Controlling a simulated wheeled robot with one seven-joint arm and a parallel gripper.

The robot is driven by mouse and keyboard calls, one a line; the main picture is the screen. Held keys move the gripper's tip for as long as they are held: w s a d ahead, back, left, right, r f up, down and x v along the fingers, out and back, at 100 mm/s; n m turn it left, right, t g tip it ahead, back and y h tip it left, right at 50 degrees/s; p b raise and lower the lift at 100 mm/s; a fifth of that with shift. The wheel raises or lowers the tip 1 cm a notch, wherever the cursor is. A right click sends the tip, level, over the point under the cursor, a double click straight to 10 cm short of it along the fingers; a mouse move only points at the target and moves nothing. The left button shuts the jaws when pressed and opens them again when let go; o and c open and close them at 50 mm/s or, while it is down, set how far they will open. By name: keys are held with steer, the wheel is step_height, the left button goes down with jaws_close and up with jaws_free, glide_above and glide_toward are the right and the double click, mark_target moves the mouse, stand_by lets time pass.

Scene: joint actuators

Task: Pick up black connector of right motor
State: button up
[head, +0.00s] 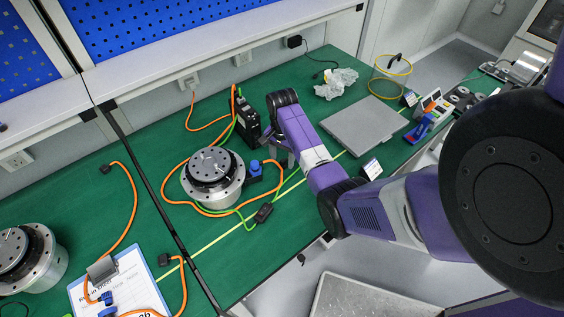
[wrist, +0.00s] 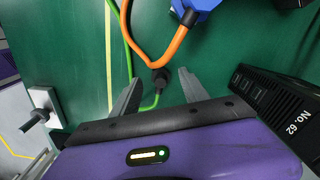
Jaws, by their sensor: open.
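The right motor (head: 212,177) is a silver cylinder with a dark top, standing on the green table. A small black connector (wrist: 158,80), where orange and green cables meet, lies between my open fingers in the wrist view; contact is not clear. My gripper (wrist: 160,76) is empty, with its two grey fingers on either side of that connector. In the head view my gripper (head: 272,144) is partly hidden by my arm, right of the motor. A dark connector (head: 264,213) on the cables lies in front of the motor; I cannot tell if it is the same one.
A blue connector (head: 254,169) sits at the motor's side and also shows in the wrist view (wrist: 197,8). A black driver box (head: 246,118) marked No. 62 stands close by, right of my fingers in the wrist view (wrist: 280,100). A grey closed case (head: 362,124) lies to the right.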

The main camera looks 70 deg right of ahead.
steer(key=shift+f, duration=1.1)
jaws_close()
steer(key=shift+r, duration=0.2)
